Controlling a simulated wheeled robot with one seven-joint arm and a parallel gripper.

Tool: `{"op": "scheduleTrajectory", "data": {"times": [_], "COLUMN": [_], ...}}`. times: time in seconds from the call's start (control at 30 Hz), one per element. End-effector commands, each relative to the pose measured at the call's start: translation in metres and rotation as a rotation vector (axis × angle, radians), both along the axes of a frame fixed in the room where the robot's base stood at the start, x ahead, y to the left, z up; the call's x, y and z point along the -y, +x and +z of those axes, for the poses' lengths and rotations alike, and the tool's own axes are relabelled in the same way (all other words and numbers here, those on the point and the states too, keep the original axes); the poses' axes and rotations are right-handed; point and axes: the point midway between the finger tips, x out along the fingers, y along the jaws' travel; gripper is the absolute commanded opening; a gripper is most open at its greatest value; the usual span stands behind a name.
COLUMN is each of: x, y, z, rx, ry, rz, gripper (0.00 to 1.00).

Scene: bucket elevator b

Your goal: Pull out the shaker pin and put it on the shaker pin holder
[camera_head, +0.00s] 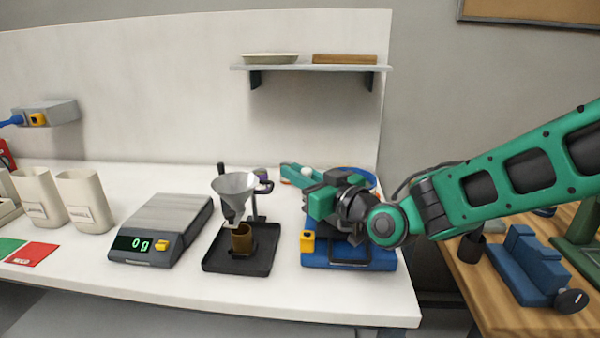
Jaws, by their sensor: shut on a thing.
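My gripper (300,178) is at the shaker, a blue-based device (350,258) with a yellow switch on its front left corner. The gripper is shut, with its fingers at the back left of the shaker. What lies between the fingers is hidden by the gripper body; it appears to be the shaker pin. I cannot tell whether the pin is still seated. A blue rim (357,170) shows behind the gripper, and most of the shaker's upper part is covered. I cannot clearly make out the shaker pin holder.
Left of the shaker, a funnel (235,190) on a stand is above a brown cup (242,238) on a black tray (238,266). A scale (165,228) reads 0 g. Two cream containers (85,203) stand at left. A wall shelf (310,68) is above.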

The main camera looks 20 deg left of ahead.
Motion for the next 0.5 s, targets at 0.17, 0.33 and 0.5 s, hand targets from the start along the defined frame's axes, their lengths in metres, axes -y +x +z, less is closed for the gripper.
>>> {"op": "scheduleTrajectory", "data": {"times": [0.17, 0.33, 0.5], "x": [0.002, 0.003, 0.004], "y": [0.000, -0.001, -0.001], "z": [0.000, -0.005, -0.020], "rx": [0.001, 0.000, -0.001], "ry": [0.001, 0.000, -0.001], "rz": [-0.001, -0.001, -0.001], "gripper": [0.00, 0.00, 0.00]}}
